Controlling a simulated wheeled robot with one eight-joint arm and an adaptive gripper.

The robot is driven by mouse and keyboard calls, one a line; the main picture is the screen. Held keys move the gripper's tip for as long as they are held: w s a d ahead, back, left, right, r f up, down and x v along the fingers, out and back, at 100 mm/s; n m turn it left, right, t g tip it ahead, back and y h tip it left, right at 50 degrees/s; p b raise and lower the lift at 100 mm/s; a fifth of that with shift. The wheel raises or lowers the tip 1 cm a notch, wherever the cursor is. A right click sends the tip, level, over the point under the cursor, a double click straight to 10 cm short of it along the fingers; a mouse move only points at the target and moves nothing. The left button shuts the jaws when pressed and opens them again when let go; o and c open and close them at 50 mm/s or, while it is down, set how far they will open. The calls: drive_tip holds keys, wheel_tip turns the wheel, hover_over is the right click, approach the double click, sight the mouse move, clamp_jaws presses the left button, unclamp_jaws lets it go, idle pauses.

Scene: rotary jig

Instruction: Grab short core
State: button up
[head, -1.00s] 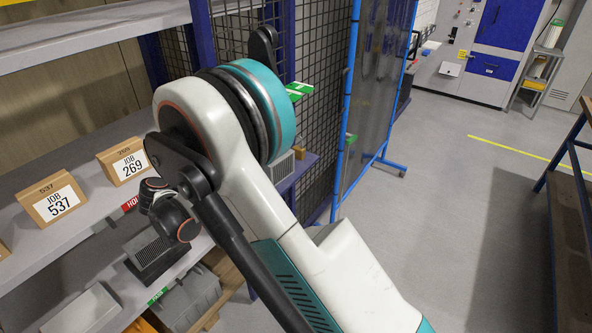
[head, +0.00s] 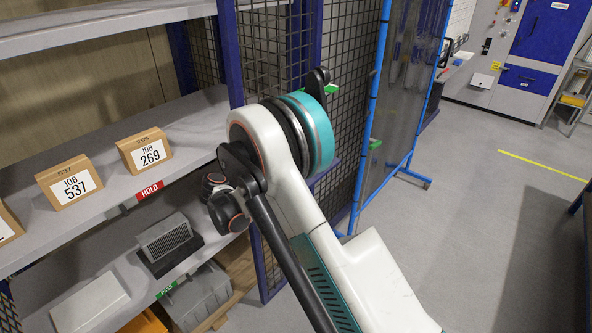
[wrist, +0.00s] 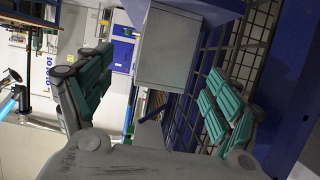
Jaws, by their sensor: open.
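No thing in view can be surely told as the short core. A grey finned block (head: 165,238) on a dark base sits on the lower shelf in the head view; I cannot tell whether it is the core. My gripper (wrist: 155,90) is open in the wrist view, its two green-padded fingers spread wide with nothing held between them. A plain grey box-like shape (wrist: 176,48) shows in the gap, beyond the fingers; I cannot tell what it is. In the head view my arm hides the gripper's fingers.
Cardboard boxes marked 537 (head: 69,183) and 269 (head: 145,152) stand on the middle shelf (head: 187,127). A pale flat box (head: 90,305) and a grey bin (head: 198,295) are lower. The floor (head: 475,225) at right is open.

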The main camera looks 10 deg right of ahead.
drive_tip(key=w+d, duration=0.2)
drive_tip(key=d, duration=0.1)
drive_tip(key=w+d+b, duration=0.1)
drive_tip(key=d, duration=0.1)
drive_tip(key=shift+w, duration=0.3)
drive_tip(key=x, duration=0.2)
drive_tip(key=b+x, duration=0.1)
drive_tip(key=x, duration=0.1)
drive_tip(key=shift+w+d+r, duration=0.15)
drive_tip(key=shift+w+d, duration=0.1)
drive_tip(key=shift+c, duration=0.6)
drive_tip(key=c, duration=1.8)
drive_tip(key=shift+r, duration=0.1)
